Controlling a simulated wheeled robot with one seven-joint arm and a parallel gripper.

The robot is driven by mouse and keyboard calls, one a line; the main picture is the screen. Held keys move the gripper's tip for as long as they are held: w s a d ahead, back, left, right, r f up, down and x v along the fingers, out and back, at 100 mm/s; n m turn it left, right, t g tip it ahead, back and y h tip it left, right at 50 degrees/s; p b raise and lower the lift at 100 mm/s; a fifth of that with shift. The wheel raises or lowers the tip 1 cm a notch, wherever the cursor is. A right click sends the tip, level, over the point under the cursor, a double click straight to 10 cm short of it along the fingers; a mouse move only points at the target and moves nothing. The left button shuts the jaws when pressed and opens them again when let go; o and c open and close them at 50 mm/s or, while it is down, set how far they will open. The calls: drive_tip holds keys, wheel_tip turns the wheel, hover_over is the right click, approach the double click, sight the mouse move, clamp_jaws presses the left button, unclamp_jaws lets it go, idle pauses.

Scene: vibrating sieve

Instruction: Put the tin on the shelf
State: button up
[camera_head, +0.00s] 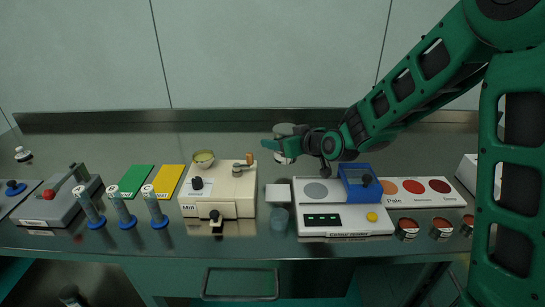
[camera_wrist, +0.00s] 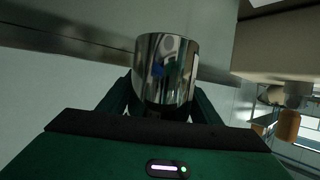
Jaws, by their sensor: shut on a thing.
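The tin (camera_wrist: 167,72) is a shiny metal cylinder. In the wrist view it sits between the two green fingers of my gripper (camera_wrist: 165,108), which is shut on it. In the head view my gripper (camera_head: 280,147) is over the back half of the counter, just right of the mill, and the tin (camera_head: 284,129) shows partly behind its fingers. I cannot tell from these views how far the tin is above the counter. I cannot make out a shelf for certain in either view.
The cream mill (camera_head: 230,205) with an orange-handled part stands left of my gripper. A white device (camera_head: 340,218) with a blue block is in front of it. Several vials, coloured cards and small jars (camera_head: 407,229) line the counter (camera_head: 130,245).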

drive_tip(key=shift+f, duration=2.65)
drive_tip(key=o, duration=1.2)
drive_tip(key=shift+c, duration=0.2)
drive_tip(key=shift+s, duration=0.15)
drive_tip(key=v, duration=1.1)
drive_tip(key=shift+d+r, duration=0.1)
drive_tip(key=shift+o, duration=0.3)
drive_tip(key=shift+s+d+r, duration=0.1)
drive_tip(key=shift+s, duration=0.1)
drive_tip(key=shift+r, duration=0.15)
